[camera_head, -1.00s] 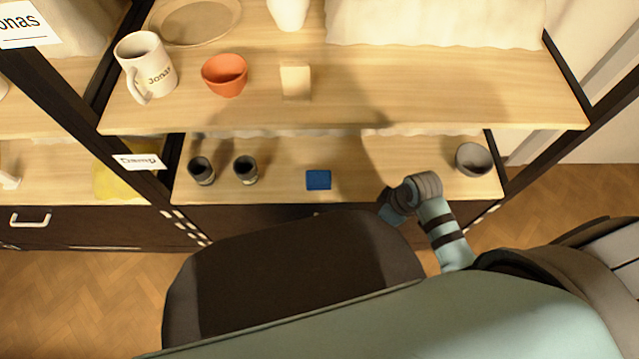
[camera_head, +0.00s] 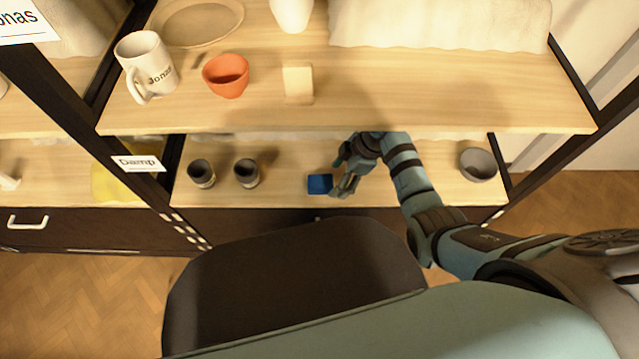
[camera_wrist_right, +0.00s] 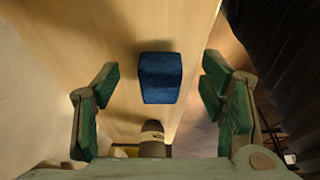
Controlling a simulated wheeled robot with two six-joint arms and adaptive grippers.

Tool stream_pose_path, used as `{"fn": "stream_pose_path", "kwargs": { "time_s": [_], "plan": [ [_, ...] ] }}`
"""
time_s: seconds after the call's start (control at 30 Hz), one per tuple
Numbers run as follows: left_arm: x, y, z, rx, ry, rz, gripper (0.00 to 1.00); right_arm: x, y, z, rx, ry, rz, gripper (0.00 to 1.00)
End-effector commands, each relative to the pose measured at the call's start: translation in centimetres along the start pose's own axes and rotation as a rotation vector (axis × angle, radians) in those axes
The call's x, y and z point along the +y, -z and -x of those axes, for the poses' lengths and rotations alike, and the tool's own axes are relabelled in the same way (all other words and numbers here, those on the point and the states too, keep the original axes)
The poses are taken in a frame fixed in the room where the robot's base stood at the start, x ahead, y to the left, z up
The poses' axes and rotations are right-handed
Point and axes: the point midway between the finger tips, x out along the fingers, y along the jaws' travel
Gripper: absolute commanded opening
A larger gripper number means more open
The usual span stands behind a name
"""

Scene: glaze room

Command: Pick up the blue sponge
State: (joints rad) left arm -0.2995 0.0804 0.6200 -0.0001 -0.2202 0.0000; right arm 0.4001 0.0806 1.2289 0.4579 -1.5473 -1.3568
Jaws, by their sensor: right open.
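The blue sponge (camera_head: 320,184) lies on the lower shelf, near the middle of its front part. My right gripper (camera_head: 341,181) is at the sponge's right side in the head view, low over the lower shelf. In the right wrist view the sponge (camera_wrist_right: 160,76) sits ahead of the fingers and midway between their lines. The right gripper's two green finger pads (camera_wrist_right: 160,100) are wide apart with nothing held. My left gripper is not seen.
Two dark cups (camera_head: 202,173) (camera_head: 246,172) stand left of the sponge. A grey bowl (camera_head: 478,164) stands at the shelf's right end. The upper shelf (camera_head: 450,95) overhangs behind, carrying an orange bowl (camera_head: 226,76), a white mug (camera_head: 146,67) and a pale block (camera_head: 298,84).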

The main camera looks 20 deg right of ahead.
Motion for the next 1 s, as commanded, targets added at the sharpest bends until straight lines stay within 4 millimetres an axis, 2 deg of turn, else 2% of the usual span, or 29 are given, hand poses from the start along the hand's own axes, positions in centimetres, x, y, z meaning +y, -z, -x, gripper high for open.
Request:
{"fn": "stream_pose_path", "kwargs": {
  "time_s": [0.17, 0.27, 0.47, 0.73, 0.8, 1.0],
  "plan": [
    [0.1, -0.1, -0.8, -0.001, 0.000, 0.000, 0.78, 0.0, 3.6, -1.6, 0.003, 0.000, 0.001, 0.65],
    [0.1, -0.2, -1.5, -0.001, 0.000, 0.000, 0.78, 0.0, 3.5, -2.8, 0.000, -0.001, -0.001, 0.65],
    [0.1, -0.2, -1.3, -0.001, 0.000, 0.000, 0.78, 0.0, 3.5, -2.6, 0.000, -0.002, -0.001, 0.65],
    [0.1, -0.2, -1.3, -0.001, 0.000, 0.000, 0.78, 0.0, 3.5, -2.6, 0.000, -0.001, -0.001, 0.22],
    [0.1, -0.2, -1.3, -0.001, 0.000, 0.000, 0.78, 0.0, 3.5, -2.6, 0.000, -0.001, -0.001, 0.19],
    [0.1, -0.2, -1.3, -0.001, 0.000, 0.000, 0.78, 0.0, 3.5, -2.6, 0.000, -0.001, -0.001, 0.18]
  ]
}}
